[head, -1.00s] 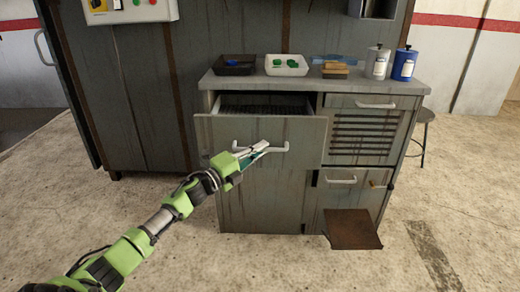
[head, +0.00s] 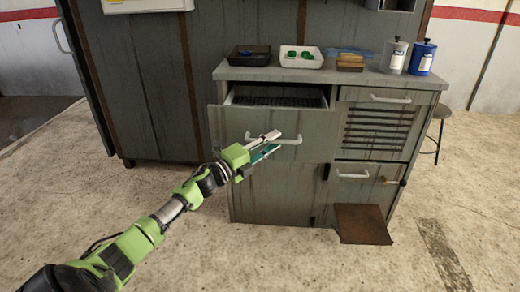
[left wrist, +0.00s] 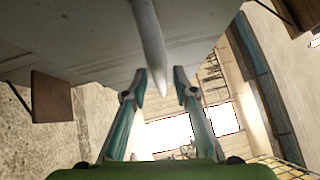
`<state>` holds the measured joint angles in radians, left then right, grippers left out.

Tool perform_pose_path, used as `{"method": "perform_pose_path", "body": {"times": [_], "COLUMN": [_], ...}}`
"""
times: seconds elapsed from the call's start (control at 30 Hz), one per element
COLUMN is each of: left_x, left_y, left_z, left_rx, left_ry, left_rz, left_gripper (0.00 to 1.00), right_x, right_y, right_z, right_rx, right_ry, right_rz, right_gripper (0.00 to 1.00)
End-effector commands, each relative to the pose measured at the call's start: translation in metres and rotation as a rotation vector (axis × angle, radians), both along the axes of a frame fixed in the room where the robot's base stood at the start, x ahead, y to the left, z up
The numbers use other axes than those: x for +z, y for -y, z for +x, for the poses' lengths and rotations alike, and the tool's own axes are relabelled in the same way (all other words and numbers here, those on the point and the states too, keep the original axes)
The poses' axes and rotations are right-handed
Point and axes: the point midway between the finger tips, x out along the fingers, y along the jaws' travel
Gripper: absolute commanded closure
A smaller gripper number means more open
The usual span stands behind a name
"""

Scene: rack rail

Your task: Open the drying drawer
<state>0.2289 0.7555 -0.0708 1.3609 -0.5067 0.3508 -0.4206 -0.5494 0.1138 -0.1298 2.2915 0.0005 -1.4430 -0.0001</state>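The upper-left drawer (head: 228,124) of the grey cabinet is pulled partly out, and a dark grid shows inside it. Its pale bar handle (head: 292,141) is on the drawer front. My left gripper (head: 275,143) is in front of the left part of this handle. In the left wrist view, the two fingers of the left gripper (left wrist: 158,90) are spread apart. The handle (left wrist: 148,35) reaches into the gap between them, and no finger is seen closed on it. My right gripper is in neither view.
A slatted panel with a handle (head: 390,99) is at the upper right of the cabinet. Below it is a small door (head: 357,180) and a brown flap (head: 362,224). Trays (head: 301,62) and canisters (head: 422,58) stand on the worktop (head: 350,78). A stool (head: 440,113) stands to the right. The floor in front is clear.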

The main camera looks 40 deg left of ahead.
Motion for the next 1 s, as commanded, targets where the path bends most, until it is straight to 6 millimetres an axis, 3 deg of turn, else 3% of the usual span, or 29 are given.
{"method": "perform_pose_path", "body": {"times": [0.6, 0.8, 1.0], "left_x": [-0.014, -0.015, -0.015], "left_y": [-0.022, -0.026, -0.027], "left_z": [-0.091, -0.107, -0.111], "left_rx": [-0.001, -0.001, -0.001], "left_ry": [-0.003, -0.001, 0.000], "left_rz": [0.000, 0.000, 0.000], "left_gripper": [0.74, 0.74, 0.74], "right_x": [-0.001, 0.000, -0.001], "right_y": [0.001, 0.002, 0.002], "right_z": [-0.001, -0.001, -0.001], "right_rx": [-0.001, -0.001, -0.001], "right_ry": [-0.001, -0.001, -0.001], "right_rz": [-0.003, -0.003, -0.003], "right_gripper": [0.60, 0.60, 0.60]}}
